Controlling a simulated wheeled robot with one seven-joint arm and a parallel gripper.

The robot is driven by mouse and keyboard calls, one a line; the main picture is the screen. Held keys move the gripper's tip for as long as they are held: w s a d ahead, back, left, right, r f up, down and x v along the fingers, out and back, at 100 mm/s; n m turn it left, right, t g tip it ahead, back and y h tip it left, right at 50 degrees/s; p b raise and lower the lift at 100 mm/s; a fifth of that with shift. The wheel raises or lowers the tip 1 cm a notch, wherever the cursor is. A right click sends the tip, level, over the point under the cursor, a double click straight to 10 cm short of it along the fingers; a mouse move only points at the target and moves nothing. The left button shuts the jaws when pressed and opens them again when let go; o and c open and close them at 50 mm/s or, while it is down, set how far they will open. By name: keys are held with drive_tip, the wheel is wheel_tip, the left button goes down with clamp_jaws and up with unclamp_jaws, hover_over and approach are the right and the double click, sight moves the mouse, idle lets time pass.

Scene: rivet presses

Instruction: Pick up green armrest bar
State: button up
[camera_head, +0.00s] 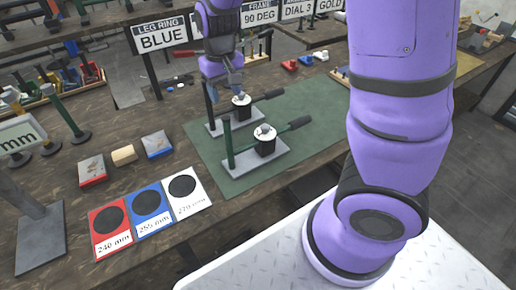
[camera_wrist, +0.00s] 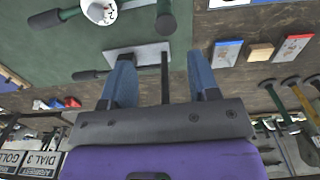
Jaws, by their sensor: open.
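My gripper (camera_head: 223,86) is open over the far rivet press in the head view. In the wrist view its blue fingers (camera_wrist: 162,62) stand apart, with a dark upright post (camera_wrist: 165,80) showing between them; I cannot tell whether they touch it. The far press has a dark lever handle (camera_head: 268,96) and is partly hidden by my gripper. Another green bar (camera_head: 62,112) stands on a black disc at left. I cannot tell which is the armrest bar.
The presses stand on a green mat (camera_head: 215,165) on a wooden bench. Red, blue and white size cards (camera_head: 148,208) lie at the front. Small blocks (camera_head: 124,155) lie left of the mat. The "LEG RING BLUE" sign (camera_head: 163,35) stands behind.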

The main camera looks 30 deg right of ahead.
sight(226, 116)
wheel_tip(226, 116, down, 6)
drive_tip(key=shift+r, duration=0.2)
drive_tip(key=f, duration=0.3)
drive_tip(key=shift+s+a+f, duration=0.4)
drive_tip(key=shift+f, duration=0.65)
clamp_jaws()
